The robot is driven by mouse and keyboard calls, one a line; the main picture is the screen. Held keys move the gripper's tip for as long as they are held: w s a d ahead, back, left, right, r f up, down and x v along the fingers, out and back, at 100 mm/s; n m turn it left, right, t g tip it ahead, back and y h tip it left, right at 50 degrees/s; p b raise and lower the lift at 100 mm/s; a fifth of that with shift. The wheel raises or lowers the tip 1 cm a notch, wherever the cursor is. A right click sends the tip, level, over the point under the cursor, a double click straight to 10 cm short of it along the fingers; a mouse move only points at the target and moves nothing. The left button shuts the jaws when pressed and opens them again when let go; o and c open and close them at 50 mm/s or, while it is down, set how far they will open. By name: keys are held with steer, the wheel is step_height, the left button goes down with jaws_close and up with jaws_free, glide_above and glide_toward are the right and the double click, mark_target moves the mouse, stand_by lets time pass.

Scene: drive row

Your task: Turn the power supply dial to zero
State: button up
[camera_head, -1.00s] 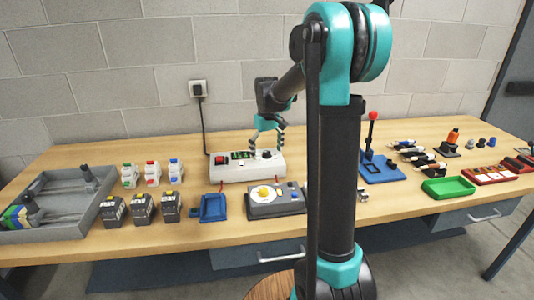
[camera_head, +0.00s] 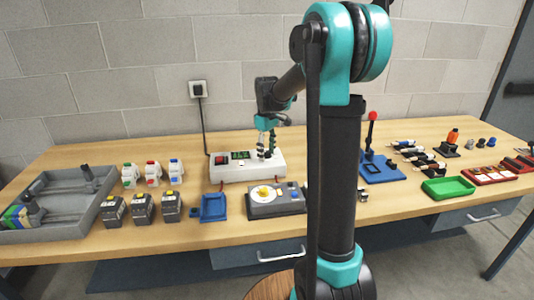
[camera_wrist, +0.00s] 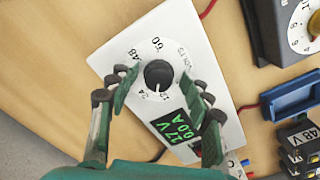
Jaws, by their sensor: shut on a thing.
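The white power supply (camera_head: 232,172) stands at the back of the bench, with a red switch (camera_head: 219,160) and a green display (camera_head: 241,155). In the wrist view its display (camera_wrist: 178,126) reads 17 V and 0.0 A. Its black dial (camera_wrist: 158,75) sits on a round scale marked 12, 24, 48 and 60; the exact pointer angle is hard to read. My gripper (camera_head: 266,153) points down over the dial, which its fingers hide in the head view. In the wrist view my gripper (camera_wrist: 164,80) has a finger on either side of the dial and is shut on it.
A grey device with a white round face (camera_head: 265,194) and a blue tray (camera_head: 214,208) stand in front of the supply. Dark battery-like blocks (camera_head: 142,207) are to the left. A blue stand with a red-topped lever (camera_head: 372,150) is to the right. A cord (camera_head: 203,125) runs to the wall socket.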

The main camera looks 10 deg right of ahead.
mark_target(267, 152)
steer(key=n, duration=0.6)
steer(key=shift+d+f, duration=0.1)
steer(key=shift+f, duration=0.05)
steer(key=shift+c, duration=1)
steer(key=n, duration=0.6)
steer(key=o, duration=1.5)
steer(key=shift+r, duration=3.55)
